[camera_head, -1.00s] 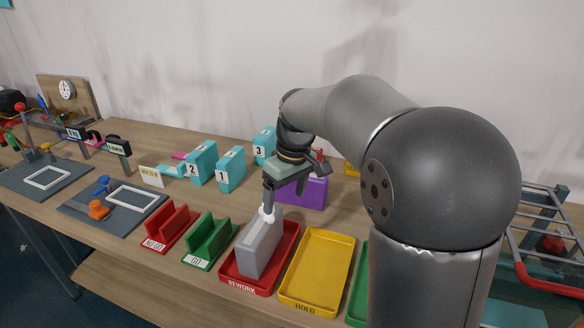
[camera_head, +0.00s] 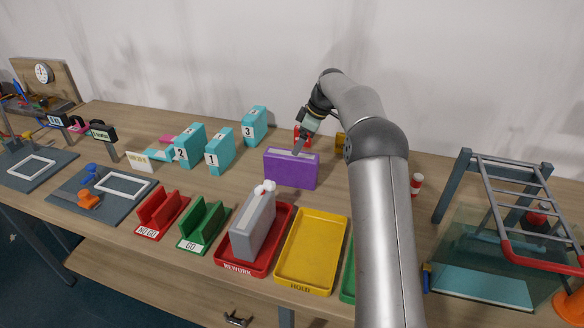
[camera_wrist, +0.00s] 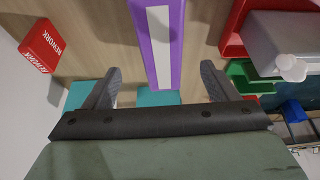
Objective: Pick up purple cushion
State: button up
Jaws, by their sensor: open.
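The purple cushion (camera_head: 291,169) stands upright on the table behind the red REWORK tray (camera_head: 226,263). It is a box-like block with a pale strip along its top. In the wrist view the purple cushion (camera_wrist: 157,42) lies ahead, lined up with the space between my fingers. My gripper (camera_head: 299,149) is above the cushion, near its top edge, with its fingers pointing down. In the wrist view my gripper (camera_wrist: 160,85) is open and empty, one finger to each side of the cushion's line. I cannot tell how much height separates fingertips and cushion.
A grey block (camera_head: 253,226) with a white knob stands in the red tray. A yellow HOLD tray (camera_head: 312,252) is beside it. Teal numbered blocks (camera_head: 220,151) stand left of the cushion. A red REWORK block (camera_wrist: 40,45) shows in the wrist view.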

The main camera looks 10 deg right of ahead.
aim_at(289, 162)
jog(key=x, duration=0.4)
jog(key=shift+a+f+p, duration=0.15)
jog(key=shift+f+p, duration=0.2)
jog(key=shift+p, duration=0.05)
jog(key=p+x, duration=0.2)
jog(key=x, duration=0.3)
jog(key=shift+r, duration=0.1)
jog(key=shift+a+f, duration=0.1)
jog(key=shift+f, duration=0.1)
jog(key=shift+f+b, duration=0.25)
jog(key=shift+b, duration=0.2)
jog(key=c, duration=1.2)
